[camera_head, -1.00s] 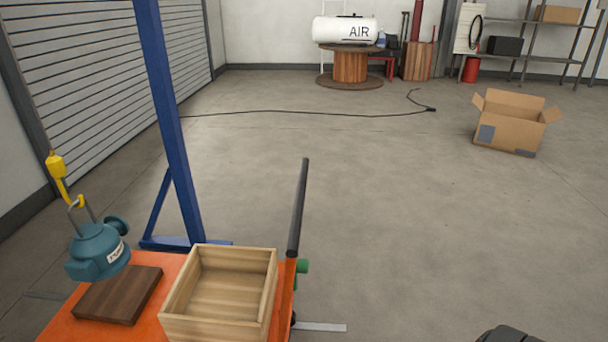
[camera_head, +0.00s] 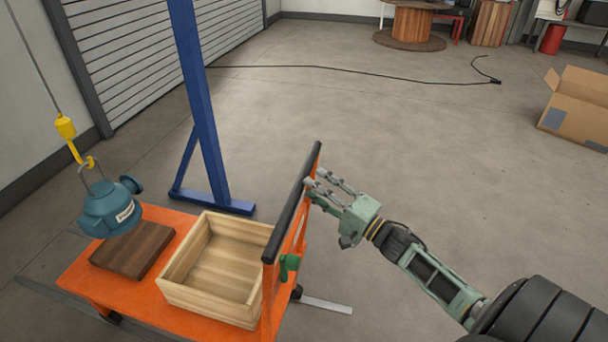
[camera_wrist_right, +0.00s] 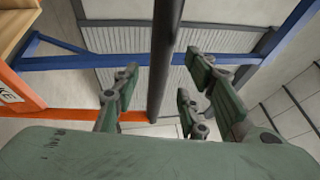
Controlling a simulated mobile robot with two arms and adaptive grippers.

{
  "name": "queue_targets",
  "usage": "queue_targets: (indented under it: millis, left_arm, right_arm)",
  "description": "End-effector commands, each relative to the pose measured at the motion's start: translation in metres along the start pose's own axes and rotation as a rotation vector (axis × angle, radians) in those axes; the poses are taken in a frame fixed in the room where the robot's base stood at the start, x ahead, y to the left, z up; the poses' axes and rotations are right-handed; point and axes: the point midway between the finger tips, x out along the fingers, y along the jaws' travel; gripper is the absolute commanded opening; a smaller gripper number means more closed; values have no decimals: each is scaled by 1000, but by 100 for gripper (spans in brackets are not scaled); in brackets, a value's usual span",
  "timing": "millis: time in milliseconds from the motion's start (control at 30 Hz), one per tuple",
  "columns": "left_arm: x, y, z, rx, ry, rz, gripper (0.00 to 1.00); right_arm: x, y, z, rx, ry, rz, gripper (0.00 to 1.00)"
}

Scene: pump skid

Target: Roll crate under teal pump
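The teal pump (camera_head: 112,208) hangs from a yellow hook (camera_head: 72,140) at the left, above a dark wooden block. The open-topped wooden crate (camera_head: 212,300) sits on an orange cart (camera_head: 85,275), right of the block and pump. The cart's black handle bar (camera_head: 293,205) stands along its right end. My right gripper (camera_head: 317,180) is at this bar, reaching in from the right. In the right wrist view the bar (camera_wrist_right: 165,55) runs between its spread fingers (camera_wrist_right: 160,98), with gaps showing on both sides. My left gripper is out of view.
The dark block (camera_head: 133,250) lies on the cart below the pump. A blue post (camera_head: 192,90) with a floor foot stands behind the cart. A black cable (camera_head: 350,72) crosses the floor farther back. A cardboard box (camera_head: 580,105) is at the right. The middle floor is clear.

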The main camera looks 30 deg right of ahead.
Motion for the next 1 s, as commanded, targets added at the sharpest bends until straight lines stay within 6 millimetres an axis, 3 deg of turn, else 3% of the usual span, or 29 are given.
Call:
queue_targets:
  millis: [100,300,700,1000]
  left_arm:
    - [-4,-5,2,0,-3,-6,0]
    - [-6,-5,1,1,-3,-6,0]
    - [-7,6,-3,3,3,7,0]
    - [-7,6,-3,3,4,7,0]
  right_arm:
    - [22,-3,-1,0,1,-4,40]
    - [46,-1,-1,0,3,-1,40]
    - [53,0,-1,-1,2,1,39]
    - [53,0,-1,-1,2,1,13]
